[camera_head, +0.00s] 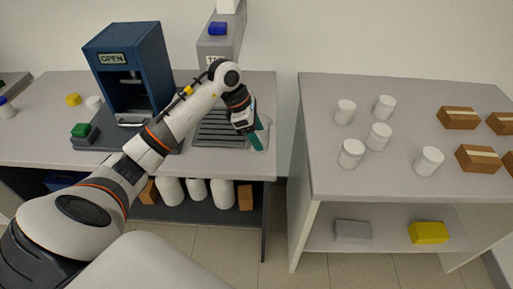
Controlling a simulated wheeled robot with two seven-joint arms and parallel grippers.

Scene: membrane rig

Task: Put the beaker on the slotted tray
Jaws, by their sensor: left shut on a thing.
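My left gripper (254,138) reaches in from the left, its teal fingers pointing down over the right part of the left table. It is shut on a pale, see-through beaker (265,129), which is partly hidden by the fingers and looks about upright. The grey slotted tray (213,132) lies just left of the beaker, partly covered by my arm. I cannot tell whether the beaker touches the tray or the table. My right gripper is not in view.
A blue press-like machine (101,47) marked OPEN stands left of my arm, with a green button (81,130) in front. A grey column (220,46) rises behind the tray. The right table (388,177) holds several white jars and brown boxes, across a gap.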

